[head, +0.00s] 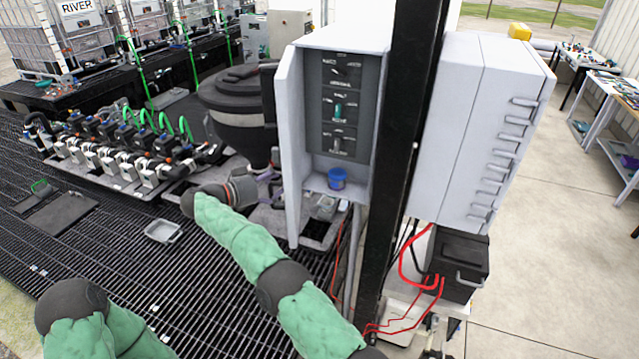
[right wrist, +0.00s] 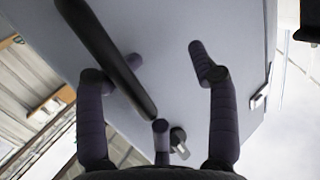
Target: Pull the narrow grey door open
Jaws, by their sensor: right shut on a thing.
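The narrow grey door (head: 289,150) stands swung out at the left side of a grey cabinet (head: 352,38) in the head view. Its outer face (right wrist: 165,35) fills much of the right wrist view. A long black handle (right wrist: 105,58) runs down that face, and a small metal lock or key (right wrist: 180,143) sits below it. My right gripper (head: 270,183) is on the outer side of the door, low by the handle. The left gripper is out of the picture.
Inside the cabinet are a dark switch panel (head: 340,105) and a blue cup (head: 337,178). A black post (head: 405,130) stands right of it, with another grey cabinet (head: 475,120) beyond. A black drum (head: 238,105) stands left. Grating (head: 110,240) covers the floor.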

